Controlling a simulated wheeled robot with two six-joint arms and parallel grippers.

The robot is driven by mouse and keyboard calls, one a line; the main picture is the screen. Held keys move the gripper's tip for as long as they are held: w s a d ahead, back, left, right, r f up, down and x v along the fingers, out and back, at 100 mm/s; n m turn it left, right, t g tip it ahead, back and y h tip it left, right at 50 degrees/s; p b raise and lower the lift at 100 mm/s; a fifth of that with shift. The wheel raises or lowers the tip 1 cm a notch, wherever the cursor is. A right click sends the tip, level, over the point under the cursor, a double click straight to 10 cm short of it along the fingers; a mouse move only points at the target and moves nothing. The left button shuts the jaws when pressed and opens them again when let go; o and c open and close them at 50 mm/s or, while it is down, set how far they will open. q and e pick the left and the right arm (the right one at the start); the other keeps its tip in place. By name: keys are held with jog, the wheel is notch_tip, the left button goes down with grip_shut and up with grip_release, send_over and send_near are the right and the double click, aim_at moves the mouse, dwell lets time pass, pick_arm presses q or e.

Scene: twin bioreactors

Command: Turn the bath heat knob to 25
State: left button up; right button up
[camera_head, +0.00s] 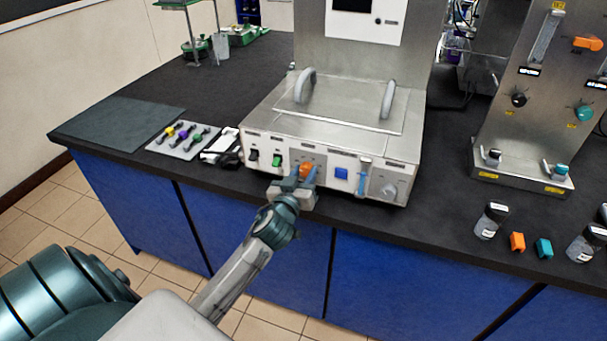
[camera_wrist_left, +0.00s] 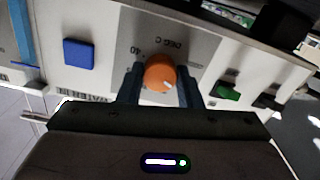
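The orange bath heat knob (camera_head: 306,169) is on the front panel of the steel bath unit (camera_head: 262,122). It also shows in the left wrist view (camera_wrist_left: 160,72), where the panel appears upside down, with "DEG C" and "40" lettering beside it. A small white mark on the knob points to the lower right in that view. My left gripper (camera_head: 305,175) is at the panel with one finger on each side of the knob. In the left wrist view its fingertips (camera_wrist_left: 161,80) appear to touch the knob's sides. My right gripper is not in view.
A green switch (camera_head: 278,160) and a blue square button (camera_head: 341,173) flank the knob. A blue-handled lever (camera_head: 364,177) and a grey dial (camera_head: 389,189) are farther right. A tray of small connectors (camera_head: 180,138) lies left of the unit. The bench front edge is close below.

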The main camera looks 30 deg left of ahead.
pick_arm(q)
jog(key=shift+m, duration=0.8)
jog(key=shift+m+p, duration=0.4)
jog(key=shift+m, duration=0.8)
jog(key=m, duration=0.3)
jog(key=shift+p, duration=0.4)
jog(key=shift+m, duration=0.8)
jog(key=o, duration=0.9)
jog(key=shift+o, duration=0.4)
